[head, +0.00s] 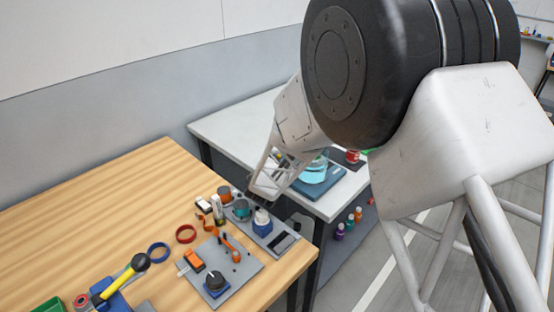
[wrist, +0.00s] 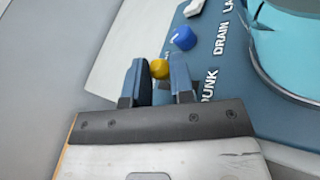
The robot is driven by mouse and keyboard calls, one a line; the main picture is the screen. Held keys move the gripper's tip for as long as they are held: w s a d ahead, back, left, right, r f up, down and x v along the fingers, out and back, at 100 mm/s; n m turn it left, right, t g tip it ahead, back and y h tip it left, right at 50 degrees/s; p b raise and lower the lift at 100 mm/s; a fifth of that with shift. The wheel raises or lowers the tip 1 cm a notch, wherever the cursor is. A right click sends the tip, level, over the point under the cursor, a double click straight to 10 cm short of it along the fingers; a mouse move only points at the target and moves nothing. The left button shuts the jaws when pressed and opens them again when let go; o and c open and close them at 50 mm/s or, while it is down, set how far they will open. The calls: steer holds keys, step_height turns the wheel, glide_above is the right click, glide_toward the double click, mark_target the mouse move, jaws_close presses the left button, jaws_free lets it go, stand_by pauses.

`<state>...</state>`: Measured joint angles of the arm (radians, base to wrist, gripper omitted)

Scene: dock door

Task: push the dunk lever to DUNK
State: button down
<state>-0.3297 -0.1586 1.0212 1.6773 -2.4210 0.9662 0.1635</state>
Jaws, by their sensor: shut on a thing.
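The dunk lever's yellow ball knob (wrist: 159,69) sits between the two blue fingertips of my gripper (wrist: 160,80) in the wrist view. My gripper is shut on it. The lever's shaft is hidden. The word DUNK is printed on the blue panel (wrist: 222,66), close to the right finger, with DRAIN farther up. A round cyan tank (wrist: 292,48) stands on the panel at the right. In the head view the tank (head: 314,172) shows on the white table, and my arm hides the lever.
A blue knob (wrist: 184,38) and a white part lie just beyond the yellow knob. A red item (head: 352,156) stands behind the tank. The wooden table (head: 100,210) at the left holds rings, an orange lever and a yellow-handled lever (head: 120,280).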

steer(key=c, duration=1)
jaws_free()
steer(key=shift+r, duration=0.75)
step_height(320, 180, up, 2)
steer(key=shift+r, duration=0.1)
steer(key=s+d, duration=0.1)
steer(key=s, duration=0.4)
steer(key=s+d+r, duration=0.1)
steer(key=s, duration=0.4)
steer(key=s+d, duration=0.1)
steer(key=s, duration=0.4)
steer(key=shift+s+d+r, duration=0.1)
steer(key=shift+s+r, duration=0.05)
steer(key=shift+s, duration=0.2)
